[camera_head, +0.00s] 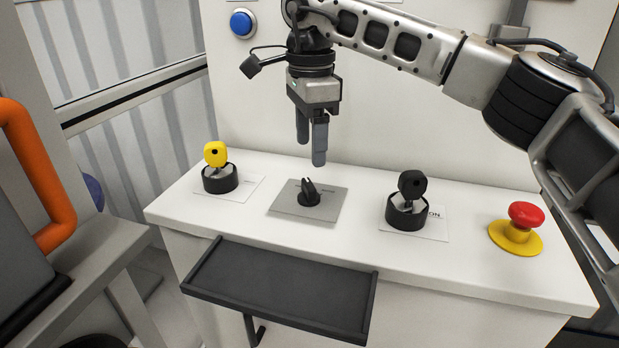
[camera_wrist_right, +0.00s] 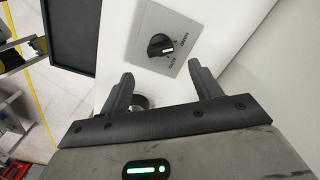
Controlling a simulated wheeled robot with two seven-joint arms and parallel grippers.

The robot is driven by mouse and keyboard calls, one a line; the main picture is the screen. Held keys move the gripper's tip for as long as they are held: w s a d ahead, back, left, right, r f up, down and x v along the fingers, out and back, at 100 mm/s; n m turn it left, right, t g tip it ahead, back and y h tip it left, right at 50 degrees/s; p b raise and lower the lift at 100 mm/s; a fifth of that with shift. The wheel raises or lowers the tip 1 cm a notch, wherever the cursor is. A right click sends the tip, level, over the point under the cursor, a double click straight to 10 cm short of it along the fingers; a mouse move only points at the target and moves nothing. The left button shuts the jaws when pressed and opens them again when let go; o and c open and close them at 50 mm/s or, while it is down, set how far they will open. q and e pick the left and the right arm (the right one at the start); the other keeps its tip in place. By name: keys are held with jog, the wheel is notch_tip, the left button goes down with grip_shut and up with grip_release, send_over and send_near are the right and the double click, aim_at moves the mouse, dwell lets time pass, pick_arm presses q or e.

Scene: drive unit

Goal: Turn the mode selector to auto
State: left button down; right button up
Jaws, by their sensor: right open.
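The mode selector (camera_head: 308,193) is a small black knob on a grey square plate (camera_head: 327,208) in the middle of the white console top. My left gripper is not in view.
A red emergency button (camera_head: 525,215) is at the right. A dark tray (camera_head: 280,290) juts from the front. A blue button (camera_head: 242,23) is on the back panel.

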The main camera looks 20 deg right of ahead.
aim_at(310, 183)
notch_tip(310, 183, down, 8)
jog(key=shift+r, duration=0.25)
jog(key=c, duration=1)
